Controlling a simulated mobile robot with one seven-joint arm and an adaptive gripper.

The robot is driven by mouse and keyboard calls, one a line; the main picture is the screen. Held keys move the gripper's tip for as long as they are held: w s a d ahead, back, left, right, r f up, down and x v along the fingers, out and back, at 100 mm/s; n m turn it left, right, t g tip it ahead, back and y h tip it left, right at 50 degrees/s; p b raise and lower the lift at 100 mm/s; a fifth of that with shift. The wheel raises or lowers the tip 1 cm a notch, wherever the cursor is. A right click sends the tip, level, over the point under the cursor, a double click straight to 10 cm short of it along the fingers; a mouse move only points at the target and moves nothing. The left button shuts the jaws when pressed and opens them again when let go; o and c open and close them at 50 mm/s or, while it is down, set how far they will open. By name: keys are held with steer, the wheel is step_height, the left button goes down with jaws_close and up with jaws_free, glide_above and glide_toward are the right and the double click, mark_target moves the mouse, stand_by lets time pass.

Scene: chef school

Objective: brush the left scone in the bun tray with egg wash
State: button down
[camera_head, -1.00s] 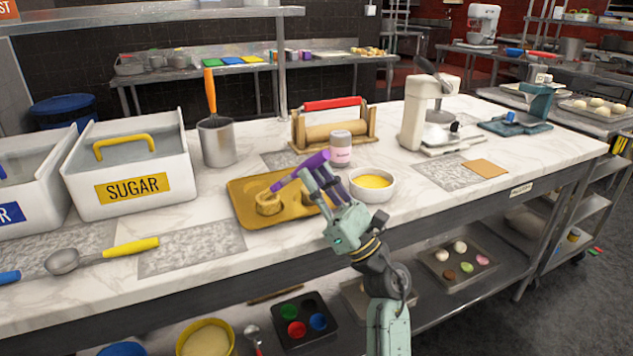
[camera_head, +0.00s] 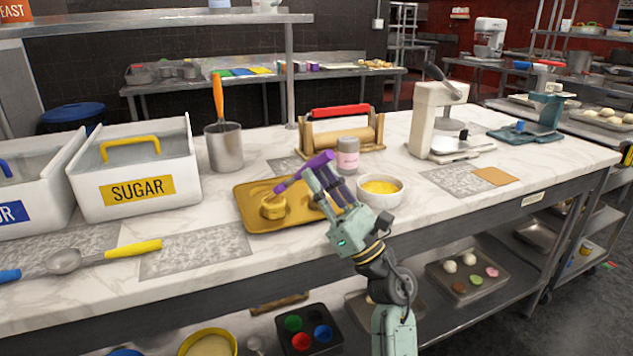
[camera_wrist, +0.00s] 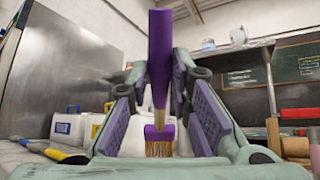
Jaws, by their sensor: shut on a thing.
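The tan bun tray (camera_head: 250,222) lies on the marble counter. The left scone (camera_head: 273,210) sits in its left half. My gripper (camera_head: 326,180) is over the tray's right side, shut on the purple-handled brush (camera_head: 318,161). The brush slants down to the left, with its head at the top of the left scone; I cannot tell whether the bristles touch it. A white bowl of yellow egg wash (camera_head: 381,187) stands right of my gripper, which hides part of the tray.
A pink-labelled jar (camera_head: 348,155) and a rolling pin on a wooden stand (camera_head: 340,134) are behind the tray. Counter front is clear.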

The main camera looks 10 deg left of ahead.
steer(key=shift+s+d+b, duration=0.3)
steer(key=shift+d+b, duration=0.2)
steer(key=shift+d, duration=0.1)
steer(key=shift+a+f, duration=0.1)
steer(key=shift+w+a+b, duration=0.25)
steer(key=shift+a+b, duration=0.2)
steer(key=shift+b, duration=0.05)
steer(key=shift+a, duration=0.1)
steer(key=shift+b, duration=0.85)
steer(key=shift+d, duration=0.25)
